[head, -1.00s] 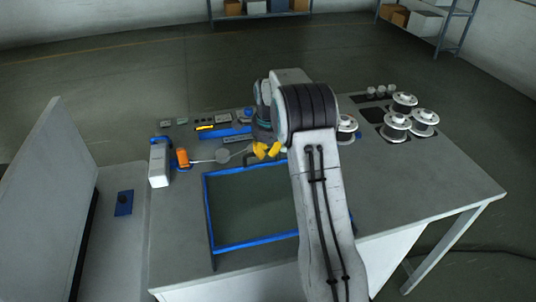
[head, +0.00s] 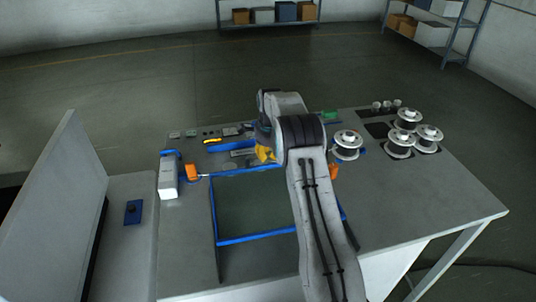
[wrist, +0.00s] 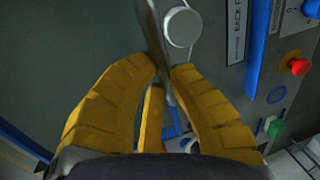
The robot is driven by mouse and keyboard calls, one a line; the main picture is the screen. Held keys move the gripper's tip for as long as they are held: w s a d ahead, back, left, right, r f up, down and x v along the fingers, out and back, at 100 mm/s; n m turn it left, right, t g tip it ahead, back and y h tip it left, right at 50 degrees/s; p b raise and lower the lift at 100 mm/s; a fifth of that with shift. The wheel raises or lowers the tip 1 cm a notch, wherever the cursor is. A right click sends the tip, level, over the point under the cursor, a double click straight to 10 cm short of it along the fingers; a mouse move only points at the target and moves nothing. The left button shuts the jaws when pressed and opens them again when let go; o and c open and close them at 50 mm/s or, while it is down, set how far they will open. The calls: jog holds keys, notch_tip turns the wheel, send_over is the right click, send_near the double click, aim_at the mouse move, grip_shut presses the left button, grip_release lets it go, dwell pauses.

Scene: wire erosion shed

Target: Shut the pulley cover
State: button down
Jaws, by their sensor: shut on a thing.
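My gripper (head: 265,154), with yellow fingers, is over the back part of the table, just beyond the blue-edged frame. In the wrist view my gripper (wrist: 160,90) is shut on a thin grey plate seen nearly edge-on, which looks like the pulley cover (wrist: 153,30). The plate stands up between the fingers, its lower part hidden by them. A round pale disc (wrist: 181,27), perhaps a pulley, is just right of the plate. In the head view the cover is too small and hidden to make out.
A blue-edged frame (head: 257,239) surrounds a dark opening. White spools (head: 347,146) stand to the right. In the wrist view a red button (wrist: 300,66) and a green button (wrist: 274,127) are at the right. The table's right front is clear.

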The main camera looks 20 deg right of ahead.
jog(key=c, duration=1.4)
grip_release()
jog(key=shift+f, duration=0.35)
jog(key=o, duration=0.4)
jog(key=shift+r, duration=0.2)
jog(key=shift+r, duration=0.1)
jog(key=r, duration=0.3)
jog(key=s+r, duration=0.1)
jog(key=r, duration=0.3)
jog(key=s+r, duration=0.1)
jog(key=r, duration=0.3)
jog(key=shift+s+a+r, duration=0.15)
jog(key=shift+a+r, duration=0.1)
jog(key=shift+a, duration=0.05)
jog(key=shift+o, duration=0.2)
